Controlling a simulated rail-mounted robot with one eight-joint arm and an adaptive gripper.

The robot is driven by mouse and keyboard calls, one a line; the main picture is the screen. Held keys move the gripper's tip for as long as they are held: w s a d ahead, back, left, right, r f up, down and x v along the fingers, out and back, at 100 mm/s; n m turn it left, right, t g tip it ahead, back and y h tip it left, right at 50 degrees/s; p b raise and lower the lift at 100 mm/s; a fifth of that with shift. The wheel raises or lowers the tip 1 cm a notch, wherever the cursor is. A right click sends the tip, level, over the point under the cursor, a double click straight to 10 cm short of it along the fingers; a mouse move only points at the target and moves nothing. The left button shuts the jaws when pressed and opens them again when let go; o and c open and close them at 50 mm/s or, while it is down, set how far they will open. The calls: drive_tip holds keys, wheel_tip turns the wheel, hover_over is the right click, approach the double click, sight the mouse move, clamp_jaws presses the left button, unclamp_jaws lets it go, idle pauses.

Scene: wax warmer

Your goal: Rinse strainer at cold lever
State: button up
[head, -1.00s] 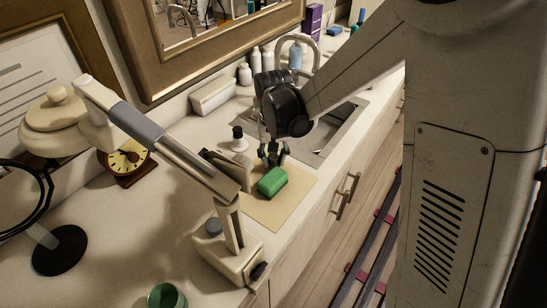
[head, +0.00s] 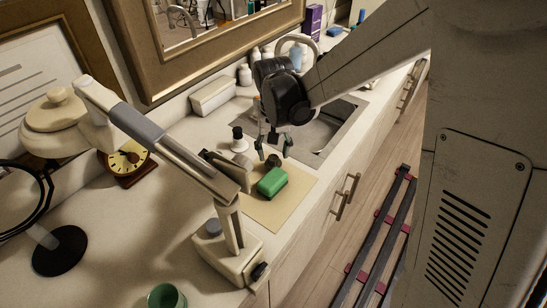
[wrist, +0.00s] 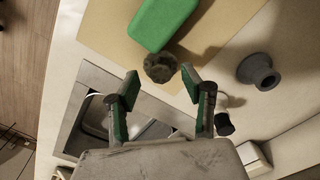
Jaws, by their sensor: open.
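My gripper (head: 274,150) is open and empty above the counter, between the green block and the sink. In the wrist view its two green-padded fingers (wrist: 160,84) stand apart. A small dark round lobed piece (wrist: 160,67) lies just beyond the fingertips, beside the green block; it also shows in the head view (head: 273,161). I cannot tell whether it is the strainer. The sink (head: 318,138) is a grey basin to the right, partly hidden by my arm. A curved faucet (head: 297,39) stands behind my arm; no cold lever can be made out.
The green block (head: 271,182) lies on a tan mat (head: 282,209). A beige jointed stand (head: 232,250) rises left of it. A white bottle with a black top (head: 239,143) stands near the gripper. A dark grey flared piece (wrist: 258,72) is right in the wrist view.

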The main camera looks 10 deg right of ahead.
sight(274, 158)
wheel_tip(274, 158, up, 9)
drive_tip(key=s+d+r+t, duration=0.3)
drive_tip(key=s+d, duration=0.3)
drive_tip(key=s, duration=0.4)
drive_tip(key=s+d+r+t, duration=0.3)
drive_tip(key=s+d, duration=0.4)
drive_tip(key=s, duration=0.3)
drive_tip(key=shift+t, duration=0.6)
